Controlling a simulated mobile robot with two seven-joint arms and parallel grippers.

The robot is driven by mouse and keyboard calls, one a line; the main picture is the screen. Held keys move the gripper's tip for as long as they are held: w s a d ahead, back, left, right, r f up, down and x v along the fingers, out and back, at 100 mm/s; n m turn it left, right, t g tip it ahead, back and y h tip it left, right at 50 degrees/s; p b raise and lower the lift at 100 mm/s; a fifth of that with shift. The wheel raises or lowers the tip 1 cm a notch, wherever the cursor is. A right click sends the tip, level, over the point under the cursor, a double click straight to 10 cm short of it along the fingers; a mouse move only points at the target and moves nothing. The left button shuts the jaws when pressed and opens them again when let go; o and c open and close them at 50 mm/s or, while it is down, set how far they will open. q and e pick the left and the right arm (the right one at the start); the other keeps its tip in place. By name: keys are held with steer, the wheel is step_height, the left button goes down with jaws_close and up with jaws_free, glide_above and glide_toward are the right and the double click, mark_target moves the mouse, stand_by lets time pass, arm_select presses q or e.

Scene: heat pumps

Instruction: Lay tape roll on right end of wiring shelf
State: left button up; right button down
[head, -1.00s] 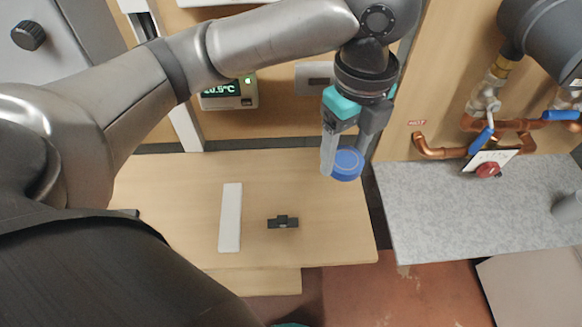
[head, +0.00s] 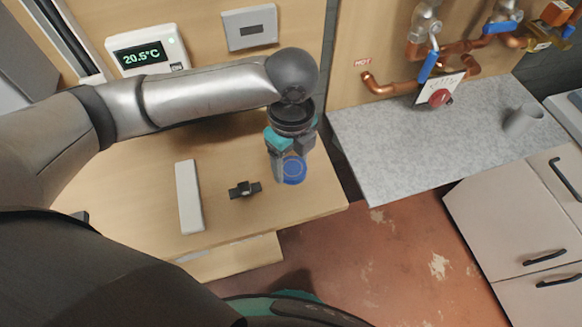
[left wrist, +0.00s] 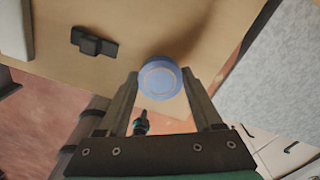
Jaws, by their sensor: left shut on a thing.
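The blue tape roll (head: 293,170) is between the fingers of my left gripper (head: 286,172), which is shut on it. In the left wrist view the roll (left wrist: 160,78) sits between the two fingertips, its round face toward the camera. The wooden wiring shelf (head: 225,220) lies under it, and the roll appears over the right part of the shelf. I cannot tell whether the roll touches the wood. My right gripper is not in view.
A white strip (head: 189,197) and a small black clip-like part (head: 245,189) lie on the shelf, left of the roll. A grey speckled counter (head: 420,140) stands to the right across a gap, with a grey cup (head: 522,121) on it. Copper pipes (head: 385,86) run above the counter.

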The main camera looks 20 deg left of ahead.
mark_target(292, 170)
arm_select(q)
steer(key=shift+f, duration=1.25)
steer(key=o, duration=1.4)
steer(key=shift+f, duration=0.1)
steer(key=shift+c, duration=0.2)
step_height(292, 170, up, 12)
steer(key=p, duration=0.2)
